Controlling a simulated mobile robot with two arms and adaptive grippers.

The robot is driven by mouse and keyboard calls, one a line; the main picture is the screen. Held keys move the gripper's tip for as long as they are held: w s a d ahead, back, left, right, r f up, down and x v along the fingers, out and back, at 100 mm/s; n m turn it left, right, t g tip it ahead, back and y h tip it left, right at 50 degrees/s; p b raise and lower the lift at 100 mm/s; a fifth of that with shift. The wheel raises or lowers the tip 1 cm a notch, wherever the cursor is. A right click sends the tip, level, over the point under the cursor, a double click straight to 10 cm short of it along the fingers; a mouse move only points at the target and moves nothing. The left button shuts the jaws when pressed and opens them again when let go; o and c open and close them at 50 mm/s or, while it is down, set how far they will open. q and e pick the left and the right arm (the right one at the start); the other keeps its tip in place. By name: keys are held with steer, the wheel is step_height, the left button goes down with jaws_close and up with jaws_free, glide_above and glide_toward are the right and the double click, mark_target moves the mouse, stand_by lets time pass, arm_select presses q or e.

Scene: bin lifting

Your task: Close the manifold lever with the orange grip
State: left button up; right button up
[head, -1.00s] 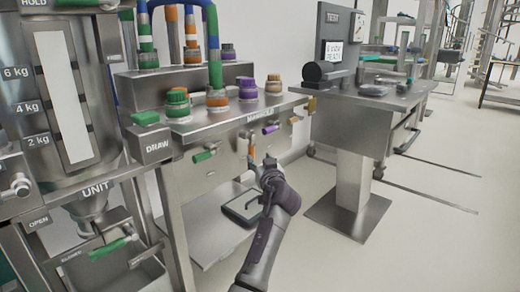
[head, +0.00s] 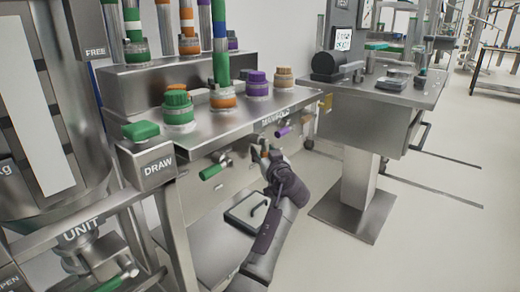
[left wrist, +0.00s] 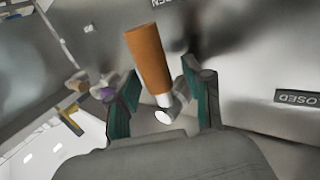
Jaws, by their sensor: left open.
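The lever with the orange grip (left wrist: 148,60) shows in the left wrist view, its pale metal stem below the grip, at a metal panel. My left gripper (left wrist: 163,78) is open, with one finger on each side of the lever; I cannot tell whether either finger touches it. In the head view my left gripper (head: 262,154) is at the front of the manifold (head: 262,128) and largely hides the orange lever. My right gripper is not in view.
A green lever (head: 213,171) is left of my gripper and a purple lever (head: 282,132) right of it, both close. A steel test bench (head: 375,110) stands at the right.

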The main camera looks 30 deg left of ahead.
arm_select(q)
steer(key=shift+d, duration=0.1)
steer(key=shift+c, duration=0.4)
jaws_close()
